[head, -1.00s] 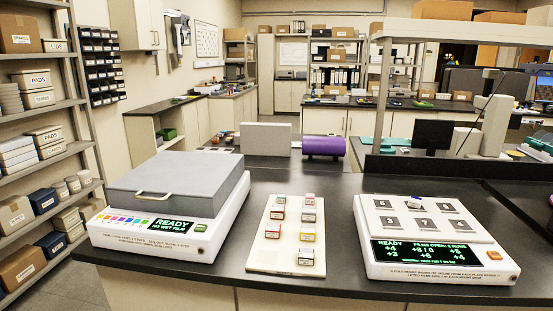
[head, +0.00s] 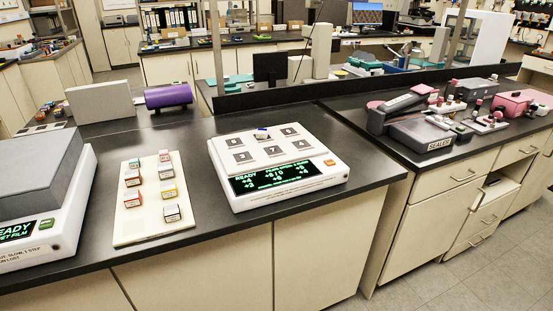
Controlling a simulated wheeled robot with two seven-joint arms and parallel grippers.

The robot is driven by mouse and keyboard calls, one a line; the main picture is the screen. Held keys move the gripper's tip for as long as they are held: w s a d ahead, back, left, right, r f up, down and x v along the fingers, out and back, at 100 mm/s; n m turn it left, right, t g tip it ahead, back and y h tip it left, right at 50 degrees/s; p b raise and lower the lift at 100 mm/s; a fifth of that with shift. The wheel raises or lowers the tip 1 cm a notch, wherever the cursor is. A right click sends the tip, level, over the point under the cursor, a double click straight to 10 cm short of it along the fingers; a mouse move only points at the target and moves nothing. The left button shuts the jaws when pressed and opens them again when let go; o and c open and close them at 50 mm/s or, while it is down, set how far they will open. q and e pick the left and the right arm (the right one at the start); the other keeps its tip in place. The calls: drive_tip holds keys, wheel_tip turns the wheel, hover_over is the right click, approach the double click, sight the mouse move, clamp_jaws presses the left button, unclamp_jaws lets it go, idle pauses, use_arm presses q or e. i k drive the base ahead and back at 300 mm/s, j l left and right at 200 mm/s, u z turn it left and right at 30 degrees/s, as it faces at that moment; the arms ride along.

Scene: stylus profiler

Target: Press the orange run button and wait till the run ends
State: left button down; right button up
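The orange run button (head: 330,162) sits at the front right corner of the white profiler (head: 322,181) on the dark bench. The profiler's black display (head: 275,176) shows green text with READY at its left. The numbered plates lie on the pale top of the profiler, and a small blue-and-white piece (head: 262,134) rests at the back middle plate. Neither of my grippers is in view, and nothing touches the button.
A pale tray (head: 128,225) with several small coloured boxes lies left of the profiler. A grey-lidded white unit (head: 70,238) with a green button stands at the far left. Bare dark benchtop (head: 340,133) lies right of the profiler. A second bench holds a grey sealer (head: 420,136).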

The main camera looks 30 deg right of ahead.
sight(329, 162)
drive_tip(key=z, duration=0.4)
drive_tip(key=l+z, duration=0.15)
drive_tip(key=z, duration=0.7)
drive_tip(key=i+l, duration=0.05)
